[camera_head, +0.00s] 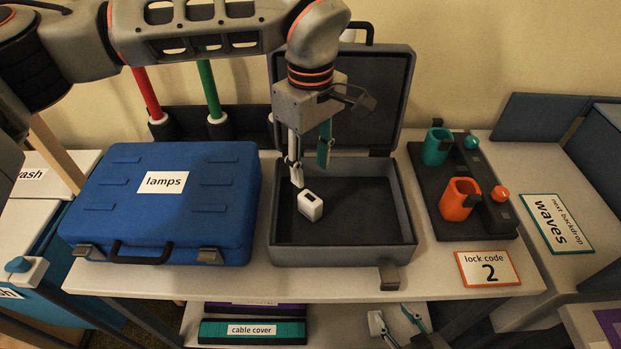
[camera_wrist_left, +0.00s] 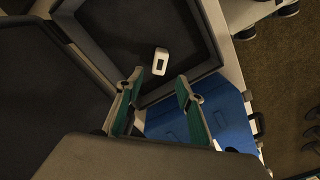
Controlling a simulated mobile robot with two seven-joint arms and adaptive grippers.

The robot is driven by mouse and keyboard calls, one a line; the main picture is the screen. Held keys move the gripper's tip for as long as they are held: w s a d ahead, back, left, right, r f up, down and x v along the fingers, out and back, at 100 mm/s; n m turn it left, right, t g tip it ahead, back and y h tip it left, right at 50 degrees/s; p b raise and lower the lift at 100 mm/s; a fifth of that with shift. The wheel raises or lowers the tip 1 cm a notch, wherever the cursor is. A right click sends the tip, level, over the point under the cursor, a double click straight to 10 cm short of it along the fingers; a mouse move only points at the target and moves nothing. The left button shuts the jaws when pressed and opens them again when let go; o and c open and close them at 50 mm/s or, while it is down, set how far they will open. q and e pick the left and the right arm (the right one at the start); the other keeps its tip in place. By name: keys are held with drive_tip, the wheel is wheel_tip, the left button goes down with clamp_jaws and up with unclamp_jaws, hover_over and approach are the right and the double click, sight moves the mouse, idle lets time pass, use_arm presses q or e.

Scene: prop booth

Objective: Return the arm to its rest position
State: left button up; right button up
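My left gripper (camera_head: 311,162) hangs over the open grey case (camera_head: 404,205), with its arm coming in from the left. Its two fingers are apart, with nothing between them. In the left wrist view the fingertips (camera_wrist_left: 160,82) also stand apart. A small white block with a dark window (camera_head: 310,206) lies on the case floor just below the gripper, apart from the fingers; it also shows in the left wrist view (camera_wrist_left: 160,61). My right gripper (camera_head: 396,322) is low at the bottom edge, in front of the table, its fingers spread and empty.
A shut blue "lamps" case (camera_head: 215,195) stands left of the open case. The open case's lid stands upright behind. A dark rack (camera_head: 428,195) with green and orange cups is at right, near a "lock code 2" card (camera_head: 487,268). A "cable cover" box (camera_head: 252,332) sits below.

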use_arm(q)
drive_tip(key=shift+r, duration=0.55)
drive_tip(key=shift+r, duration=0.1)
